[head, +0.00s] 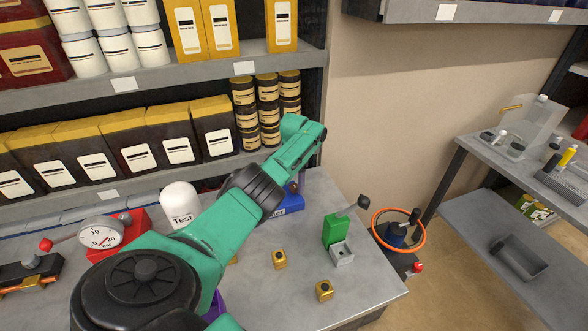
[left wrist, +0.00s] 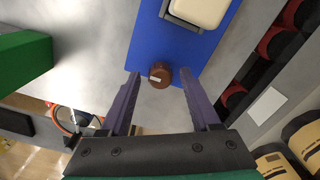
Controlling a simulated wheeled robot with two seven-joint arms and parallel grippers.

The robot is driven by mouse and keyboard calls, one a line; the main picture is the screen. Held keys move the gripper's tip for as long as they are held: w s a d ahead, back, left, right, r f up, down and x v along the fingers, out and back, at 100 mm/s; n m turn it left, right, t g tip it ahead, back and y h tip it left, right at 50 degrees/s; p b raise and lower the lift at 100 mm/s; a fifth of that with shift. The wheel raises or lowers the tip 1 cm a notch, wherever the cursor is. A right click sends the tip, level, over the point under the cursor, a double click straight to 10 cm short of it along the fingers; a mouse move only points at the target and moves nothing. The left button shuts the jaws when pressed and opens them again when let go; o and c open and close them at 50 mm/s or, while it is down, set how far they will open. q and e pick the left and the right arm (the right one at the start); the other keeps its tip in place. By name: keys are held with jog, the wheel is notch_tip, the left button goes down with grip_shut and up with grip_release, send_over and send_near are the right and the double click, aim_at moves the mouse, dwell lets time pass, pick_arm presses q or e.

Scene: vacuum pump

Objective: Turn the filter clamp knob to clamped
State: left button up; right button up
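The filter clamp knob is a small brown round knob (left wrist: 160,76) with a pale mark on its face, at the edge of a blue base (left wrist: 183,48) in the left wrist view. My left gripper (left wrist: 160,73) is open, with one purple finger on each side of the knob and visible gaps. I cannot tell whether the fingers reach down around it. In the head view, my green left arm hides most of the filter; part of its blue base (head: 290,204) with a label shows. My right gripper is in neither view.
A green block with a lever (head: 337,231) stands right of the filter on the grey bench (head: 270,308). Small yellow blocks (head: 279,258) lie in front. A white "Test" cylinder (head: 181,203) and a gauge (head: 101,234) stand left. Stocked shelves (head: 215,76) rise behind.

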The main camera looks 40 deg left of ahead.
pick_arm(q)
grip_shut()
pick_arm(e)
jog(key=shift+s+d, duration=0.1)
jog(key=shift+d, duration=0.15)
pick_arm(q)
jog(key=shift+w+n, duration=0.1)
jog(key=shift+n, duration=0.2)
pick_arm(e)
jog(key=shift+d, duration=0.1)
pick_arm(q)
jog(key=n, duration=0.3)
jog(key=shift+r+n, duration=0.1)
jog(key=shift+n, duration=0.2)
jog(key=n, duration=0.4)
jog(key=shift+a, duration=0.1)
jog(key=n, duration=0.9)
jog(key=shift+a+n, duration=0.1)
jog(key=shift+n, duration=0.3)
jog(key=shift+r, duration=0.1)
